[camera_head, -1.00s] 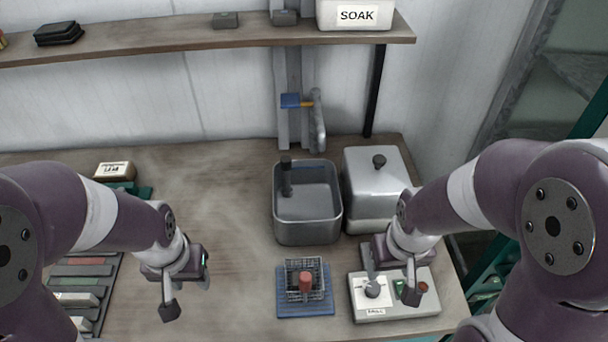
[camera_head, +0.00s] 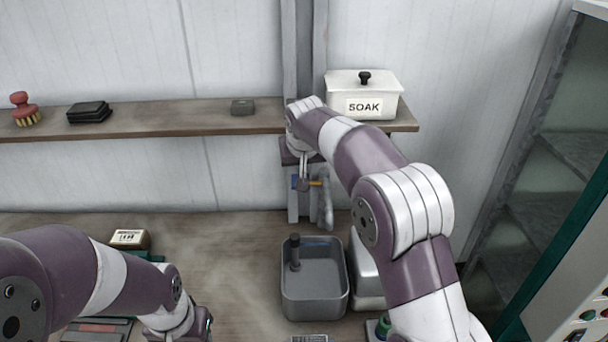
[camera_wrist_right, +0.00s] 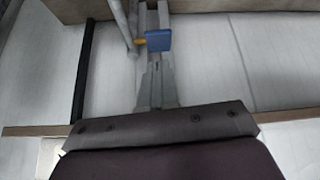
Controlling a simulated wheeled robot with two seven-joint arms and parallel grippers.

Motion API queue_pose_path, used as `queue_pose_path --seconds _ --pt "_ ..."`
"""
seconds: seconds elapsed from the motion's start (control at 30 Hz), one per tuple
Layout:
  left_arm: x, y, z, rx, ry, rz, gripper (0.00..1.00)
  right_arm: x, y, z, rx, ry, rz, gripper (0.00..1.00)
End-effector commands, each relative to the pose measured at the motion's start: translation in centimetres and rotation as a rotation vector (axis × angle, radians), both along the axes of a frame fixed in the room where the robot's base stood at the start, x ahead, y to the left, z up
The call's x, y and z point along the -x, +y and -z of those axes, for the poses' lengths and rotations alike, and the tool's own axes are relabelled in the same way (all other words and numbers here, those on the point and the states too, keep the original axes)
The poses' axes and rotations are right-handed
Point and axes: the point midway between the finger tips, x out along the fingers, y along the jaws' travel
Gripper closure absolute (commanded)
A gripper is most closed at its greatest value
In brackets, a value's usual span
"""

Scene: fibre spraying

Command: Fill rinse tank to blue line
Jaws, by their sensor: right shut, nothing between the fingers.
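The grey metal rinse tank (camera_head: 341,292) stands on the bench, with a dark upright pipe (camera_head: 295,254) inside and a blue mark (camera_head: 320,243) on its back inner wall. I cannot make out water in it. The tap's grey spout (camera_head: 326,200) hangs behind and above the tank. Its blue lever (camera_wrist_right: 159,40) on a yellow stem shows in the right wrist view. My right gripper (camera_head: 304,184) is shut and empty, very close to the lever; contact is unclear. My left gripper (camera_head: 205,325) is at the bottom edge, its fingers cut off.
A shelf (camera_head: 160,122) above the bench holds a white SOAK box (camera_head: 364,94), a dark block (camera_head: 89,112), a grey block (camera_head: 242,107) and a red brush (camera_head: 25,108). A lidded metal container (camera_head: 364,272) is partly hidden behind my right arm.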

Motion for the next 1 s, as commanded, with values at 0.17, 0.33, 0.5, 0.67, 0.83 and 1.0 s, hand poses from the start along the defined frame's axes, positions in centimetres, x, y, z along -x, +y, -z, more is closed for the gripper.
queue_pose_path --seconds 0.17,0.33,0.5,0.67,0.83,1.0 --pt "0.0 0.0 0.1 0.000 0.000 0.000 0.57 -1.0 -0.5 -3.9 -0.030 -0.048 0.088 1.00" --pt "0.0 0.0 0.1 0.000 0.000 0.000 0.57 -0.7 -0.7 -3.6 -0.040 -0.031 0.118 1.00" --pt "0.0 0.0 0.1 0.000 0.000 0.000 0.57 -0.7 -0.7 -3.6 -0.039 -0.031 0.117 1.00" --pt "0.0 0.0 -0.5 0.000 0.000 0.000 0.57 -1.3 -0.7 -2.8 -0.037 -0.029 0.117 1.00" --pt "0.0 0.0 -2.1 0.000 0.000 0.000 0.57 -3.2 -0.8 -0.3 -0.037 -0.027 0.117 1.00" --pt "0.0 0.0 -4.0 0.000 0.000 0.000 0.57 -5.2 -0.8 2.7 -0.037 -0.027 0.116 1.00"
